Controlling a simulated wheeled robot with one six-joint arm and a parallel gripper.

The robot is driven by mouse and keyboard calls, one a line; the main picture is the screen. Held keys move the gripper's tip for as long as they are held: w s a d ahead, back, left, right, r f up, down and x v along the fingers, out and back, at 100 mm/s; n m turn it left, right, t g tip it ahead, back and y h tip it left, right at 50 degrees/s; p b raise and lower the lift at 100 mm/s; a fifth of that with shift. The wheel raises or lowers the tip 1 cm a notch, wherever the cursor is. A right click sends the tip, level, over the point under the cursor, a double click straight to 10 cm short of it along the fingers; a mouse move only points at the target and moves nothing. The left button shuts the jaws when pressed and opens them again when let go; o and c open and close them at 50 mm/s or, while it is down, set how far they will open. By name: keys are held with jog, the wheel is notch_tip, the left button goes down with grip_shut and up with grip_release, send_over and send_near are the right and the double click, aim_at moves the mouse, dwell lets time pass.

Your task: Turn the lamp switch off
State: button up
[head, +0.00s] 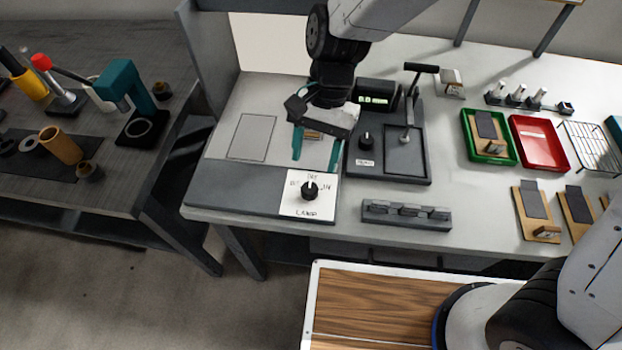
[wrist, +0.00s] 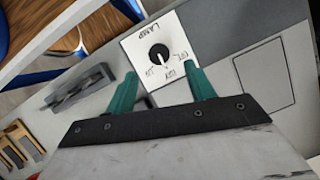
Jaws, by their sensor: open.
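The lamp switch is a black rotary knob (head: 309,190) on a white plate (head: 292,207) marked LAMP, at the front edge of the bench. Small labels sit around the knob; I cannot read them all surely. Its pale pointer mark is toward the upper, middle label in the head view. The knob (wrist: 159,54) also shows in the wrist view, just beyond and between the fingertips. My gripper (head: 316,153) has teal fingers, spread apart and empty, behind the knob and apart from it. Its fingers (wrist: 162,73) frame the plate in the wrist view.
A dark panel with another knob (head: 366,138) and an upright lever (head: 409,115) stands right of my gripper. A grey block rack (head: 405,214) lies right of the plate. Green (head: 468,141) and red (head: 540,160) trays are farther right. The grey surface left of the plate is clear.

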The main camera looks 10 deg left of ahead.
aim_at(310, 187)
jog(key=x, duration=0.6)
jog(key=shift+s+f, duration=0.25)
jog(key=shift+f, duration=0.1)
jog(key=c, duration=1)
